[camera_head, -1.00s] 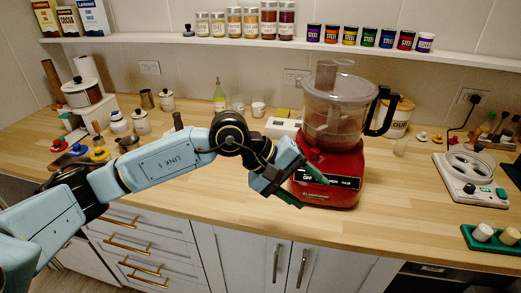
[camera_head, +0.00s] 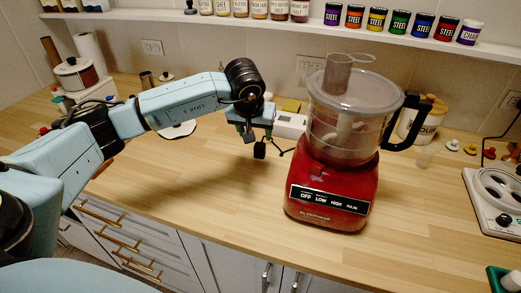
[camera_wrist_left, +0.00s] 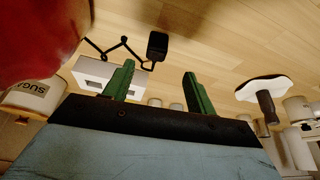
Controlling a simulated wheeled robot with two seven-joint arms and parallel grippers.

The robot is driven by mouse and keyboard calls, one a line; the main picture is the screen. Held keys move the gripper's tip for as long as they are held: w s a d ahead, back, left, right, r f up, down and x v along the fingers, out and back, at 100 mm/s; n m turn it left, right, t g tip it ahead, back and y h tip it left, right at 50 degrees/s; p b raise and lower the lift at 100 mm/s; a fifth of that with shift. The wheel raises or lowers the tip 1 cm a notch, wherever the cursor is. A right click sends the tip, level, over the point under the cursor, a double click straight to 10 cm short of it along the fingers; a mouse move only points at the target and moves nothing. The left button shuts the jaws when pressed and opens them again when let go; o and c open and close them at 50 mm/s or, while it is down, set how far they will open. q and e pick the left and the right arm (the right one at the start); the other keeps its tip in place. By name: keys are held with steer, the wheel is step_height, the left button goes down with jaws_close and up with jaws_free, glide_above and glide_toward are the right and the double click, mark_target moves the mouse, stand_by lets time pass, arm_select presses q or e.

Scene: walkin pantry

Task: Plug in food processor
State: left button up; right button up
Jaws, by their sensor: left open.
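The red food processor (camera_head: 330,195) with its clear bowl stands upright on the wooden counter; its red base also fills the upper left corner of the left wrist view (camera_wrist_left: 35,35). A black plug (camera_head: 259,150) lies on the counter to its left, with a thin black cord toward the processor. The left wrist view shows the plug (camera_wrist_left: 157,46) beyond the fingertips. My left gripper (camera_head: 255,130) is open and empty, above and close to the plug; its green fingers (camera_wrist_left: 159,82) are apart. A wall outlet (camera_head: 309,65) is partly hidden behind the processor.
A white box (camera_head: 290,124) sits between gripper and processor. Another wall outlet (camera_head: 152,47) is at left. A white appliance (camera_head: 496,195) stands at right. A jar shelf (camera_head: 290,21) hangs above. The front counter left of the processor is clear.

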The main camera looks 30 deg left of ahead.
mark_target(260, 145)
arm_select(q)
steer(key=x, duration=0.3)
steer(key=shift+w+d+f, duration=0.15)
steer(key=x, duration=0.2)
steer(key=shift+w+f, duration=0.2)
steer(key=shift+f, duration=0.05)
steer(key=shift+w+f, duration=0.15)
steer(key=shift+f, duration=0.25)
steer(key=c, duration=1.1)
arm_select(e)
steer(key=shift+w+a, duration=0.1)
steer(key=shift+w, duration=0.9)
